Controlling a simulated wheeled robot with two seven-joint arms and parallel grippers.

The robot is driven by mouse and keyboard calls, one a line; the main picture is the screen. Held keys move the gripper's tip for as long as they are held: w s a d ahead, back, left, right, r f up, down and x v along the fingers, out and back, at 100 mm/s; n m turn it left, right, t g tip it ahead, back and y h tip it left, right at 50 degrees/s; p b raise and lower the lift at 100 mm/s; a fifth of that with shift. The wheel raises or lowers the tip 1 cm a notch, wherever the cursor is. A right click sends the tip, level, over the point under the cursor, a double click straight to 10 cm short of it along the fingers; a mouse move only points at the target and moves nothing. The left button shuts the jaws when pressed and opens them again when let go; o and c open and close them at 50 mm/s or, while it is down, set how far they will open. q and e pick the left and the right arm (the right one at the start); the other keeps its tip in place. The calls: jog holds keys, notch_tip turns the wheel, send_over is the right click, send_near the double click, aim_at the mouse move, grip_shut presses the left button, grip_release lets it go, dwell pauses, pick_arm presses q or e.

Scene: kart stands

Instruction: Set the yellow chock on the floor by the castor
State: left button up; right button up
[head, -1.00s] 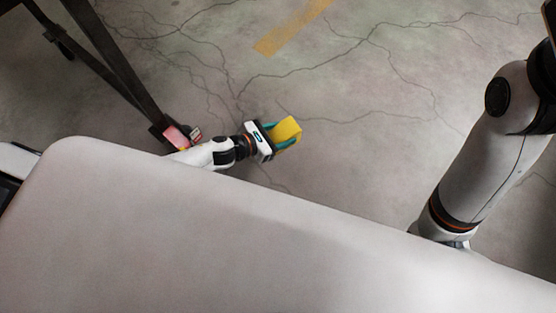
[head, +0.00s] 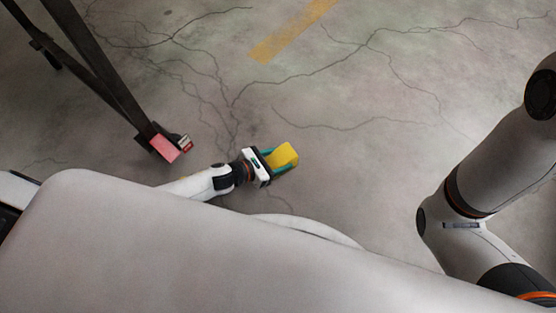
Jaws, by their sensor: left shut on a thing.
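The yellow chock (head: 285,155) is held between the teal fingers of my left gripper (head: 278,160), low over the concrete floor. I cannot tell whether it touches the floor. The gripper is shut on it and points to the right. The foot of a dark stand is at the upper left, with a pink block (head: 164,148) and a small red-and-white part (head: 184,142) at its lower end. I cannot make out clearly which part is the castor. The chock is to the right of this foot, apart from it. My right gripper is out of view.
The dark legs of the stand (head: 98,70) slope down from the upper left. The cracked concrete floor (head: 360,150) is clear to the right of the chock. A worn yellow stripe (head: 292,32) is painted on the floor at the top.

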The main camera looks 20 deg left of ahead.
pick_arm(q)
jog(key=shift+r, duration=0.1)
jog(key=o, duration=1.2)
jog(key=shift+f, duration=0.2)
jog(key=shift+c, duration=0.2)
jog(key=shift+r, duration=0.1)
